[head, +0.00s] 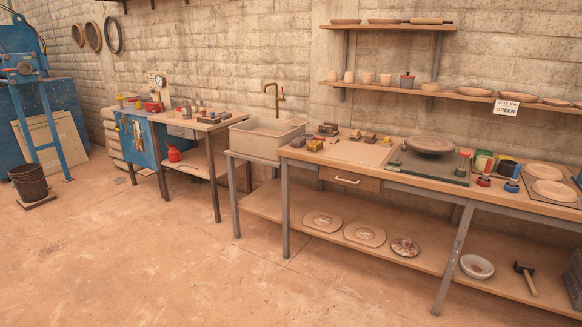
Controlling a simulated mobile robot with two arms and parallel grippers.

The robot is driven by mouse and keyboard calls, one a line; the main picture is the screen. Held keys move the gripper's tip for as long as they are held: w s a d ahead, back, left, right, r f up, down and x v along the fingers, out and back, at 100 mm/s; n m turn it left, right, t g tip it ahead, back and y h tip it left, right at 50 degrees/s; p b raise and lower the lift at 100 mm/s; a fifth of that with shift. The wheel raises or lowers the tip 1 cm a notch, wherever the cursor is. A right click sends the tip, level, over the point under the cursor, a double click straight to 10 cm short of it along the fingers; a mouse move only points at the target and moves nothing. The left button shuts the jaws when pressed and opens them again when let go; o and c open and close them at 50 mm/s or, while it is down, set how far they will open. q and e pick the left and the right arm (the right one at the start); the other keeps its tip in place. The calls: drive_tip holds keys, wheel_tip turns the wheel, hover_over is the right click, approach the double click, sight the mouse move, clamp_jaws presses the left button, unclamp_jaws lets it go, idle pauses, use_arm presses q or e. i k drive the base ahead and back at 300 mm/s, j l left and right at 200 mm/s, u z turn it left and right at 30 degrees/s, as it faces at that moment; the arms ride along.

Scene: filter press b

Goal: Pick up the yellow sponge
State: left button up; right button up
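I cannot pick out the yellow sponge for certain at this distance. Small yellowish and brown blocks (370,137) lie on the long workbench (350,153), right of the sink, and one of them may be the sponge. A dark pot with a yellow rim or contents (505,166) stands farther right on the same bench. A small yellow item (119,101) also shows on the far left table, too small to identify. Neither of my grippers is in view.
A stone sink (262,137) with a brass tap stands left of the workbench. A green board with a round plate (430,145) lies on the bench. Clay pieces lie on the lower shelf (400,263). A bucket (30,184) stands far left. The front floor is clear.

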sight(315, 146)
drive_tip(key=i+u, duration=0.25)
drive_tip(key=i, duration=2.05)
